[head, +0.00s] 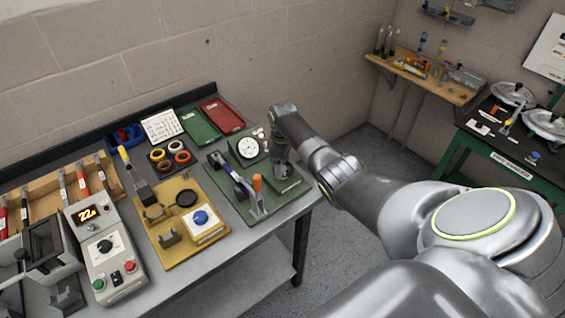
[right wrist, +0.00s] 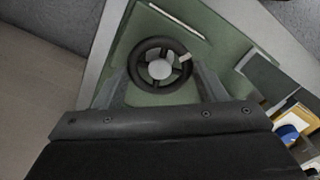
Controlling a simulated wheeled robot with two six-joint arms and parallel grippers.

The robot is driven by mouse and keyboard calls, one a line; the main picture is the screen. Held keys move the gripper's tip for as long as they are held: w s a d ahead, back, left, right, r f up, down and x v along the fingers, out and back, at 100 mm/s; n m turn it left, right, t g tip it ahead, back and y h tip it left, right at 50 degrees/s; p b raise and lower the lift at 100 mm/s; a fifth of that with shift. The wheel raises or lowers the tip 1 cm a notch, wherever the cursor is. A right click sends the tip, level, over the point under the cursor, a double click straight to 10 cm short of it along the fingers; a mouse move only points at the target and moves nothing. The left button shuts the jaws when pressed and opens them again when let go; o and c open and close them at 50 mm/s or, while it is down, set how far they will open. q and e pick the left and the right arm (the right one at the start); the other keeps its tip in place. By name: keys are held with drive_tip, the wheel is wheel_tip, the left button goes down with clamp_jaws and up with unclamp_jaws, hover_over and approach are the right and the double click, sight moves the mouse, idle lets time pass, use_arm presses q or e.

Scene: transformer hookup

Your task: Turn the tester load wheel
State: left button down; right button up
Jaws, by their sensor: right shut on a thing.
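The tester load wheel (right wrist: 136,72) is a dark, spoked ring with a pale hub and one light mark on its upper right rim. It shows in the right wrist view, over a green base plate. My right gripper (right wrist: 160,72) has a finger on each side of the wheel and is shut on its rim. In the head view, my right gripper (head: 281,157) reaches down to the right part of the green tester board (head: 238,209) and hides the wheel. A white round dial (head: 248,147) stands just left of the gripper. My left gripper is not in view.
A yellow fixture board (head: 180,252) and a meter box (head: 103,245) are further left. Red (head: 221,116) and green trays lie behind. The bench's right edge is close.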

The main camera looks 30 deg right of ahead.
drive_tip(key=shift+d+r+m, duration=0.1)
drive_tip(key=shift+m, duration=1)
drive_tip(key=shift+w, duration=0.1)
drive_tip(key=o, duration=1)
wheel_tip(320, 180, up, 17)
drive_tip(key=shift+r+b, duration=0.2)
drive_tip(key=shift+b, duration=0.1)
idle(0.7)
